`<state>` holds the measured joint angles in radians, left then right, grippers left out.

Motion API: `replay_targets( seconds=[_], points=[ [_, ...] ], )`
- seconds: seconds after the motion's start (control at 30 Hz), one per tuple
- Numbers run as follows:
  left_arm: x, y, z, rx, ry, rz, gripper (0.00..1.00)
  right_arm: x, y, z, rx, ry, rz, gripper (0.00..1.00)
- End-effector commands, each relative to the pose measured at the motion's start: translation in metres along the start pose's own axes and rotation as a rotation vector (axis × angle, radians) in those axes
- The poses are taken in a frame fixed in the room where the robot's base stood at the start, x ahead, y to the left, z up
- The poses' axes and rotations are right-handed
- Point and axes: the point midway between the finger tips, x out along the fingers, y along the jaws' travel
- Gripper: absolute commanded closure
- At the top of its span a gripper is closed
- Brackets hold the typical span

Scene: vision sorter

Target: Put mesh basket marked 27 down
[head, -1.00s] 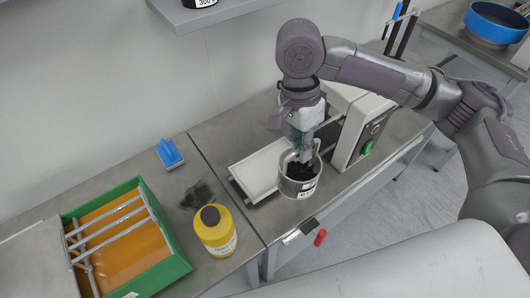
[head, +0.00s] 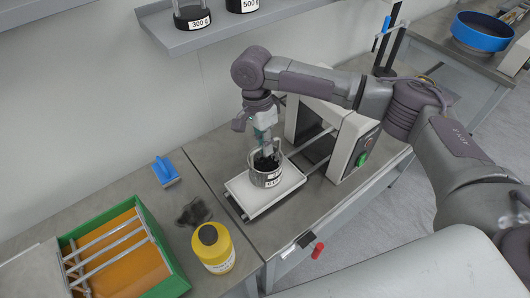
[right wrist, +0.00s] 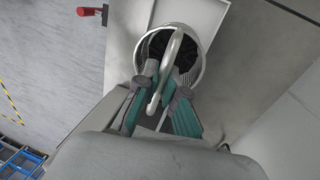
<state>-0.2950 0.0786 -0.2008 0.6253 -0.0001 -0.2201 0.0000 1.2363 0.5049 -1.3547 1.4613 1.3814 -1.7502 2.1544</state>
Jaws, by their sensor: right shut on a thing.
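The mesh basket (head: 268,181) is a small round grey container with dark contents and a white label; its number is too small to read for sure. My right gripper (head: 266,155) is shut on its handle from above. In the right wrist view the fingers (right wrist: 162,92) close on the curved handle, over the basket (right wrist: 198,72). The basket is upright over the white tray plate (head: 236,188) of the machine; I cannot tell whether it touches the plate. My left gripper is not in view.
The white machine housing (head: 352,146) with a green button stands right of the basket. A yellow bottle (head: 213,250), a dark pile (head: 194,212), a blue-handled brush (head: 166,172) and a green box (head: 172,262) are to the left. A shelf (head: 200,36) hangs above.

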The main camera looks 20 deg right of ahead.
Motion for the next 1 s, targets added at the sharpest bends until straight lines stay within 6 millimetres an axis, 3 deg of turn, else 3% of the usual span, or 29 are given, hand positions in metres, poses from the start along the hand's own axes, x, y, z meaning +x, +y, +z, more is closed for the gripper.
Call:
replay_targets(
  seconds=[0.3,0.7,0.73,0.87,1.0],
  points=[
    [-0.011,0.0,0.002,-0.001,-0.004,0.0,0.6,0.034,-0.007,0.0,-0.001,0.001,0.001,1.0],
    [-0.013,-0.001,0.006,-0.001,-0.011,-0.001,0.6,0.04,-0.008,0.0,0.0,0.0,-0.001,1.0],
    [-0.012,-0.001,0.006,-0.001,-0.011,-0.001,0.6,0.041,-0.008,0.0,0.0,0.001,0.001,0.88],
    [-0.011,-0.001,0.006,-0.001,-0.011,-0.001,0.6,0.042,-0.008,0.0,0.0,0.001,0.001,0.67],
    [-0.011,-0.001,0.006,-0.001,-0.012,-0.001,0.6,0.041,-0.008,0.0,0.0,0.001,0.001,0.67]
  ],
)
